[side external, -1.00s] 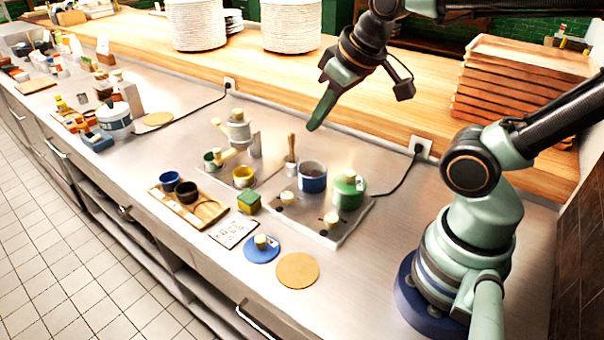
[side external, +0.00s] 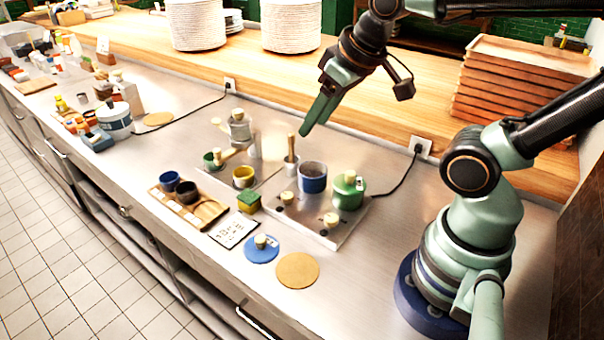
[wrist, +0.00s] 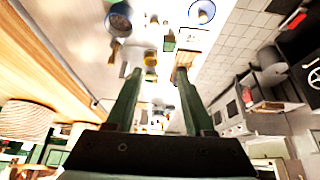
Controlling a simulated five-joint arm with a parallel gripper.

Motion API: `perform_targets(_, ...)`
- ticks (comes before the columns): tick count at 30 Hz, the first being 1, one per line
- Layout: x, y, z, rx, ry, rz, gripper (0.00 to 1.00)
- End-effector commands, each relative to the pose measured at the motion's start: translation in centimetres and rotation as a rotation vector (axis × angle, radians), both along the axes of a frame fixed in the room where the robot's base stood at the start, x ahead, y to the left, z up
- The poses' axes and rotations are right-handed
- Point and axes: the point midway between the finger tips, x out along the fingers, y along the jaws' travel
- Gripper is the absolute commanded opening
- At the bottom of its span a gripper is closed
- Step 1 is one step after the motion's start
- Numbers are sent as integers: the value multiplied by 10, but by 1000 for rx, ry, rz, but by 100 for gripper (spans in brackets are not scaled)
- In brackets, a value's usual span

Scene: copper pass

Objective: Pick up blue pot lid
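A blue-rimmed disc (wrist: 201,12) at the top of the wrist view looks like the same lid, washed out by glare. My gripper (side external: 303,132) is high above the counter's back part, well behind and above the lid. In the wrist view my gripper (wrist: 157,74) has its two fingers apart with nothing held between them.
A tan round mat (side external: 297,270) lies right of the lid, a white card (side external: 233,229) to its left. Behind stand a green-and-yellow sponge (side external: 248,201), a blue pot (side external: 312,177) and a green lidded pot (side external: 348,190) on a hob. Bare counter lies in front.

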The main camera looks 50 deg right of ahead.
Motion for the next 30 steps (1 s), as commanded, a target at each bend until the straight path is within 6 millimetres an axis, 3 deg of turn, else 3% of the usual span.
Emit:
perform_targets(14, 6, 7, -4, 50, 37, -77, 63)
perform_targets(23, 33, 44, -37, 260, 226, -553, 63)
perform_targets(30, 50, 78, -77, 342, 352, -1000, 63)
